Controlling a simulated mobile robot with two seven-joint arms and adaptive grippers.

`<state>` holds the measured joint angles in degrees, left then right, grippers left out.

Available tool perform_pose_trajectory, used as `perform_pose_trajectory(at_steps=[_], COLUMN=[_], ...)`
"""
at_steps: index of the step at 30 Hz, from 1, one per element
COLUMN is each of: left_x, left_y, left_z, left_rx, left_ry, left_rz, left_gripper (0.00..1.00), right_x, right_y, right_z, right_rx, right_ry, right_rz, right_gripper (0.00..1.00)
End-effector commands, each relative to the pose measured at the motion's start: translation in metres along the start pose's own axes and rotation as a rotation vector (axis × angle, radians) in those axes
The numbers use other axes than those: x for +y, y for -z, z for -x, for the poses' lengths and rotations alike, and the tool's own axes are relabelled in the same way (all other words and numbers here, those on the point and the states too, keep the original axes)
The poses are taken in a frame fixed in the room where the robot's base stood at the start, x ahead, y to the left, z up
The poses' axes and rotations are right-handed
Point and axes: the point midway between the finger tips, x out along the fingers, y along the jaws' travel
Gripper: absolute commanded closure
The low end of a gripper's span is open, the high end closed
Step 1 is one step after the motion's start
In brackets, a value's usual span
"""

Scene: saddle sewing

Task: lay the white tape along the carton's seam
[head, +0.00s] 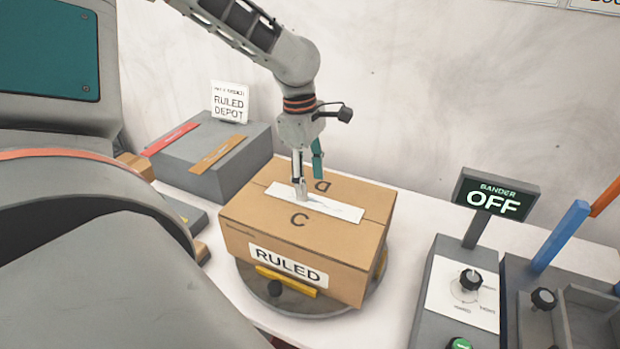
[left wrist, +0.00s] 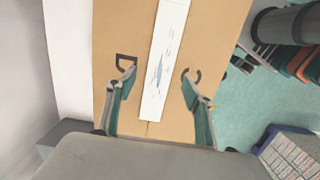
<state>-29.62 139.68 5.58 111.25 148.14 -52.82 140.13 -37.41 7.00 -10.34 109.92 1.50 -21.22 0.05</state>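The carton (head: 295,262) sits on a round grey turntable (head: 345,304). Its top bears the letters D and C, and its front has a RULED label. The white tape (head: 335,209) lies flat on the top between the letters, along the seam; a bit of seam shows past its end. The left wrist view also shows the tape (left wrist: 165,50) on the carton (left wrist: 215,45). My left gripper (head: 308,188) points down over the tape. In the left wrist view its fingers (left wrist: 159,76) are apart, one on each side of the tape. My right gripper is not in view.
A grey box (head: 205,160) with red and brown strips and a RULED DEPOT sign (head: 229,102) stands behind left. At right is a control box with a BANDER OFF display (head: 494,198), a knob and a green button. White table shows between carton and control box.

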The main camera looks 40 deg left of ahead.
Motion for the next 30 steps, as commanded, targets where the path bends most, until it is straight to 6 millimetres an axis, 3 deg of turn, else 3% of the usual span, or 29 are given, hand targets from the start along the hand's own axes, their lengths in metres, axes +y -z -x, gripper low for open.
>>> perform_pose_trajectory(at_steps=[10, 24, 30], left_x=[0.001, 0.001, 0.001], left_y=[0.0, 0.0, 0.0], left_z=[0.01, 0.097, 0.117], left_rx=[0.0, 0.0, 0.0], left_ry=[-0.003, -0.004, -0.002], left_rz=[0.0, 0.001, 0.001], left_gripper=[0.48, 0.48, 0.48], right_x=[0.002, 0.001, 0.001], right_y=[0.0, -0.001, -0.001], right_z=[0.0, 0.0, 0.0], right_rx=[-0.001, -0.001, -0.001], right_ry=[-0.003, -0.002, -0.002], right_rz=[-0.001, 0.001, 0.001], right_gripper=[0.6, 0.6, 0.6])
